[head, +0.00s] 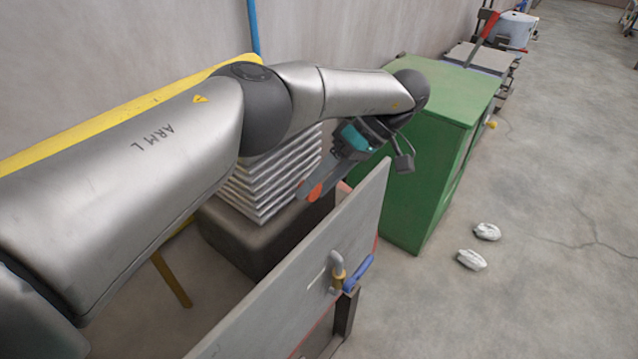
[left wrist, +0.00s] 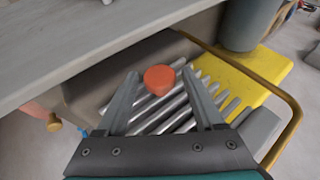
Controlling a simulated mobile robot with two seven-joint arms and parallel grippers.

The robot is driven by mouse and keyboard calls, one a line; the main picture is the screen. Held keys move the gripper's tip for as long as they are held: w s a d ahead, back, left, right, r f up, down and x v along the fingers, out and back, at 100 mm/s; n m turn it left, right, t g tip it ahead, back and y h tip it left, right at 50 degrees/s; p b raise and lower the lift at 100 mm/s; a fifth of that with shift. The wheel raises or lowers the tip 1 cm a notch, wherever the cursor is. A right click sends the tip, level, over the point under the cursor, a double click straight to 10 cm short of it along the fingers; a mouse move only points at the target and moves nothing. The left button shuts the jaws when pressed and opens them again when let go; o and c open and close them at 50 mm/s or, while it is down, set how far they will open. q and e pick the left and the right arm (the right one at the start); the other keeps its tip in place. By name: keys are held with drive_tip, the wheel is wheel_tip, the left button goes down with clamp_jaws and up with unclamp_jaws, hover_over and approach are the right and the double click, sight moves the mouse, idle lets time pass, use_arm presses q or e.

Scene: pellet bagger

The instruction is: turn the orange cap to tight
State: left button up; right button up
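The orange cap (left wrist: 159,79) lies between the tips of my left gripper (left wrist: 160,76) in the left wrist view. A small gap shows on each side of it, so the fingers are open and not seen touching it. In the head view the left gripper (head: 316,186) points down and left, and the cap (head: 308,190) shows as an orange patch at its fingers, partly hidden by them. What the cap sits on is hidden, and I cannot tell how tight it is. My right gripper is not in either view.
A grey panel (head: 300,285) with a blue handle (head: 360,273) stands just in front of the gripper. A ribbed metal stack (head: 268,190) is beside it, and a green cabinet (head: 432,100) behind. White crumpled pieces (head: 471,260) lie on otherwise open floor at right.

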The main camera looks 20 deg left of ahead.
use_arm(q)
drive_tip(key=shift+o, duration=0.4)
drive_tip(key=shift+r, duration=0.4)
wheel_tip(320, 180, up, 19)
drive_tip(key=p, duration=0.7)
drive_tip(key=shift+p, duration=0.4)
drive_tip(key=shift+d, duration=0.1)
